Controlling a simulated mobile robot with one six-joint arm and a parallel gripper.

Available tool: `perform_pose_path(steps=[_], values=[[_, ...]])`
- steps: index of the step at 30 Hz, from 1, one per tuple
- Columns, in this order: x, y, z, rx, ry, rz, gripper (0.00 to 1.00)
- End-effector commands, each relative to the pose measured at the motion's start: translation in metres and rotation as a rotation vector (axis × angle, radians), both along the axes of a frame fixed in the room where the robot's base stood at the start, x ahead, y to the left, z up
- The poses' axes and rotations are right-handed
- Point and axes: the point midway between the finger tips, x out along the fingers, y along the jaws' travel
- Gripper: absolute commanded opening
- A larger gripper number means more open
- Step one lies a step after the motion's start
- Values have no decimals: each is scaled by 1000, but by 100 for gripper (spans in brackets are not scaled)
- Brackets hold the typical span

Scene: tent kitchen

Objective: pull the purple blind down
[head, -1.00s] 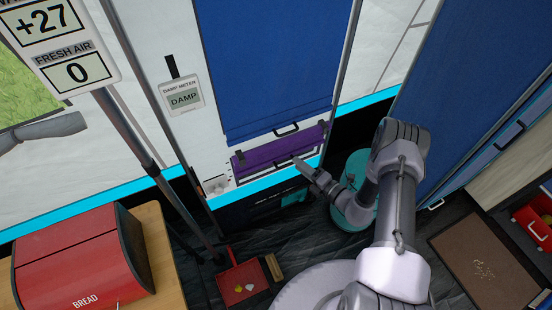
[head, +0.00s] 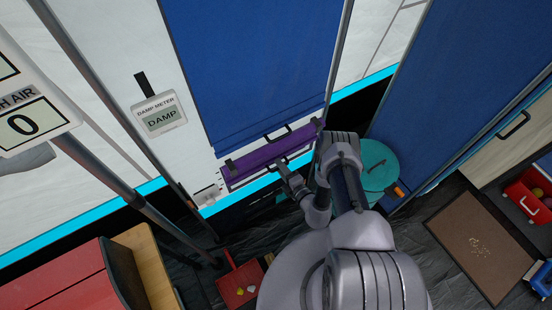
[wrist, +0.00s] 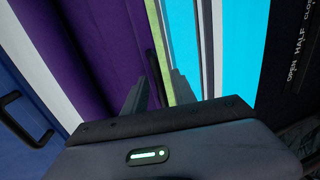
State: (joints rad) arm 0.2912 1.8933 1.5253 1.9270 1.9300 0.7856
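The purple blind (head: 246,164) is a narrow rolled band below the blue blind (head: 256,60) in the head view. In the wrist view the purple blind (wrist: 95,55) fills the left middle, with a dark handle (wrist: 153,70) along its edge. My gripper (head: 283,168) is at the purple blind's lower edge. In the wrist view my gripper (wrist: 158,88) has its two fingers apart, with the handle showing in the gap between them. I cannot tell whether either finger touches it. The blue blind's black handle (wrist: 25,120) is at the far left.
A damp meter (head: 160,114) reading DAMP hangs left of the blinds. A scale (wrist: 298,45) marked OPEN, HALF is at the wrist view's right. A teal lidded bin (head: 378,166) stands right of my arm. A red dustpan (head: 240,284) and brown mat (head: 484,246) lie on the floor.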

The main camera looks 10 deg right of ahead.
Motion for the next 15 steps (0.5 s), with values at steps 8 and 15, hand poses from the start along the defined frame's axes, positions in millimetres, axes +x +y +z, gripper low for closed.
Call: perform_pose_path(steps=[8, 15], values=[[1, 1, -1, 0, 0, -2, 32], [1, 2, -1, 0, 0, -1, 3]])
